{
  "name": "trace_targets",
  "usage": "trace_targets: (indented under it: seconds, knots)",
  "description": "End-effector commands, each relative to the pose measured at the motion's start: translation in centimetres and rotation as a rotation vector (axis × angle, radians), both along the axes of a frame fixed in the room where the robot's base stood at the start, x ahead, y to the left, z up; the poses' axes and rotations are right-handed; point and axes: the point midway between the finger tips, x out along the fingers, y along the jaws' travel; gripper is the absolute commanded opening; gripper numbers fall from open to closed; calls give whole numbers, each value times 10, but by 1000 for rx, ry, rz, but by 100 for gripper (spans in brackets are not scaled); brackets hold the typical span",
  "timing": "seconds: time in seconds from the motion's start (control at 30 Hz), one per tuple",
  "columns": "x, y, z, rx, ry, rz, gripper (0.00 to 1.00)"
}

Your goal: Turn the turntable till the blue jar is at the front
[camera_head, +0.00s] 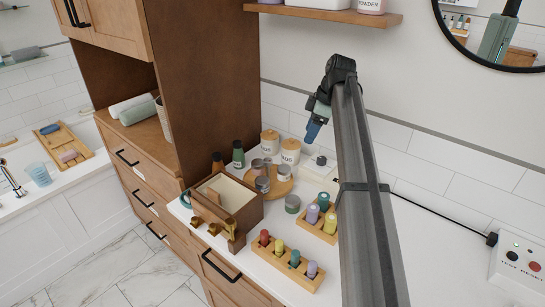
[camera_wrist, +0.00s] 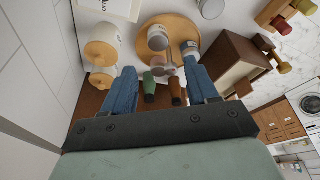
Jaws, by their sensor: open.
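The turntable (camera_head: 281,189) is a round wooden disc on the white counter, beside an open wooden box; it also shows in the wrist view (camera_wrist: 150,24). It carries several small jars: a greyish one (camera_head: 262,185), another greyish one (camera_head: 283,173), and one with a pinkish side (camera_head: 257,166). I cannot tell which is the blue jar; the colours look grey. Another greyish jar (camera_head: 292,204) stands on the counter just off the disc. My gripper (camera_head: 311,132) is raised above the counter, its blue fingers (camera_wrist: 160,66) spread and empty, touching nothing.
Two white canisters with wooden lids (camera_head: 290,151) stand behind the turntable. An orange-brown bottle (camera_head: 217,165) and a green bottle (camera_head: 238,158) stand to its left. The wooden box (camera_head: 244,213) is at front left. Peg racks (camera_head: 287,269) lie in front. A tall cabinet (camera_head: 211,80) stands left.

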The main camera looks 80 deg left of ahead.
Motion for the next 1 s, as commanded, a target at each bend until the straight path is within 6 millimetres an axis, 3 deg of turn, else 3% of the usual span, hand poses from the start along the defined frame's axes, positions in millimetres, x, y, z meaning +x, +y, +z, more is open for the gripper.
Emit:
trace_targets:
  seconds: [0.03, 0.1, 0.2, 0.47, 1.0]
  knots:
    - [-23, 9, 6, 4, 25, 33, 58]
    - [-47, 14, 12, 7, 52, 65, 58]
    - [-67, 17, 16, 8, 76, 93, 58]
    - [-81, 18, 1, 7, 86, 104, 58]
    - [-114, 24, -83, 8, 85, 102, 58]
